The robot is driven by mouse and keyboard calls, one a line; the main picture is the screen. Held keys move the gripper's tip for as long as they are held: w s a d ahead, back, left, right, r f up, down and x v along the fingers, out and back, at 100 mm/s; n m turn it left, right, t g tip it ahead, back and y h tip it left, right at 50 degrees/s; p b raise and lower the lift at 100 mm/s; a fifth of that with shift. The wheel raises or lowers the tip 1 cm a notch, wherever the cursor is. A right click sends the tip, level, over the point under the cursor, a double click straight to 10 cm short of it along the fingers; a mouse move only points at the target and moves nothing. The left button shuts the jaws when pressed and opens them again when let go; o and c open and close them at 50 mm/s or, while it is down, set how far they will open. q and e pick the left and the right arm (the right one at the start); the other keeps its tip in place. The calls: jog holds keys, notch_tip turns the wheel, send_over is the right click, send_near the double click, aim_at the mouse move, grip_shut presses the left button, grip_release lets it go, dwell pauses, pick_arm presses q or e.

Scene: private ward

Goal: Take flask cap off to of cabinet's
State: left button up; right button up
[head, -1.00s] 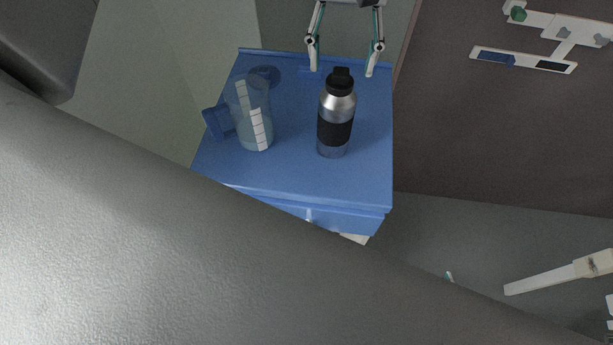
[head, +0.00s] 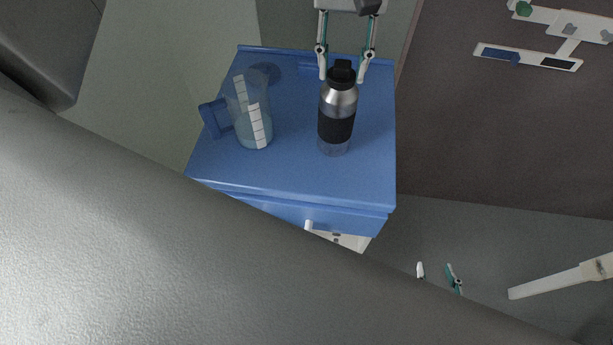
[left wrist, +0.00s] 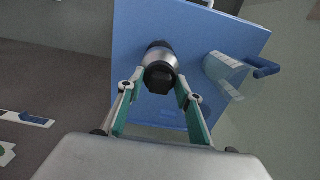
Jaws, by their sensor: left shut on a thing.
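The flask (head: 336,128) stands upright on the blue cabinet top (head: 290,175). It has a steel body, a black band and a black cap (head: 342,72). My left gripper (head: 342,77) comes from the back edge, with its fingers on either side of the cap and shut on it. The left wrist view shows the cap (left wrist: 160,79) between the fingertips (left wrist: 160,80), with the flask's steel shoulder behind it. My right gripper (head: 436,272) is low at the right, partly hidden; its two fingertips are apart with nothing seen between them.
A clear jug (head: 250,115) with white markings and a blue handle stands left of the flask on the cabinet. A drawer handle (head: 309,225) shows on the cabinet's front. A wall rail with fittings (head: 527,57) is at the upper right. The cabinet top's front is clear.

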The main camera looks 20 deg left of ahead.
dwell(0.4)
pick_arm(q)
jog(key=n, duration=0.4)
jog(key=shift+s+f+n+b, duration=0.1)
jog(key=shift+f+n+b, duration=0.05)
jog(key=shift+n+b, duration=0.2)
jog(key=n, duration=0.5)
jog(key=shift+f+b, duration=0.1)
jog(key=shift+b, duration=0.3)
jog(key=shift+c, duration=0.6)
jog(key=shift+n, duration=0.45)
jog(key=n+b, duration=0.1)
jog(key=n, duration=0.2)
jog(key=shift+s+n, duration=0.1)
jog(key=shift+n, duration=0.3)
jog(key=shift+c, duration=0.6)
